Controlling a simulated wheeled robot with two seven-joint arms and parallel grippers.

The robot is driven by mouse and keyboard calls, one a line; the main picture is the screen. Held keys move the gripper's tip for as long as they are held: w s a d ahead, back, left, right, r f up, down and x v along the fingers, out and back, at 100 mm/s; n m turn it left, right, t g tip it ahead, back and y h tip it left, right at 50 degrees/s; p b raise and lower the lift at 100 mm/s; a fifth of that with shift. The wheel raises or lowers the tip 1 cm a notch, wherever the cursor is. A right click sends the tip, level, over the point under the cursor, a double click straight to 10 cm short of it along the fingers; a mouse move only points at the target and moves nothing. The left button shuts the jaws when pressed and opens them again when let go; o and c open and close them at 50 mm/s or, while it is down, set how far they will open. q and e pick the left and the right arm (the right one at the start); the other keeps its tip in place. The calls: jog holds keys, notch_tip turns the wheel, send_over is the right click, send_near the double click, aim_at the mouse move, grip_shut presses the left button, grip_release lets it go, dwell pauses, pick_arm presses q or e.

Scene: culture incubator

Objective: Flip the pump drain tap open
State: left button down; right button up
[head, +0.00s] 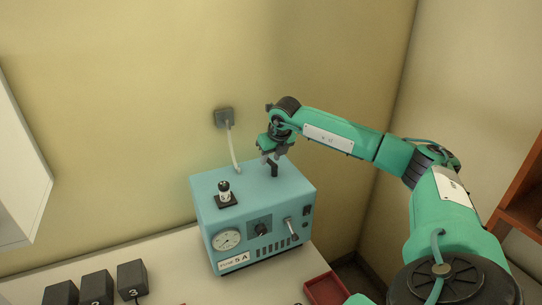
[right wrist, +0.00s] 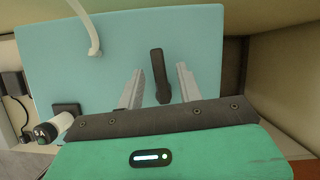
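The pump (head: 208,196) is a light blue box with a "5A" label on its front, standing on the pale bench. A black lever (right wrist: 158,72) sticks up from its top face and also shows in the head view (head: 273,169). My right gripper (head: 268,158) is over the top of the pump, pointing down. In the right wrist view its two grey fingers are apart, with the black lever between them and a gap on each side. A silver tap-like fitting (head: 289,224) is on the pump's front right. My left gripper is not in view.
A black-and-white knob (head: 224,190) stands on the pump's left top. A pale hose (head: 234,150) runs from a wall box (head: 224,118) to the pump's back. Numbered black blocks (head: 132,279) stand at front left. A red tray (head: 326,290) lies at right.

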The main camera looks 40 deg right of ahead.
grip_shut()
jog(key=shift+f+b, duration=0.1)
jog(key=shift+b, duration=0.3)
jog(key=shift+d+m+h+b, duration=0.1)
jog(key=shift+m+h+b, duration=0.3)
jog(key=shift+m, duration=0.3)
grip_release()
jog(key=shift+r, duration=0.2)
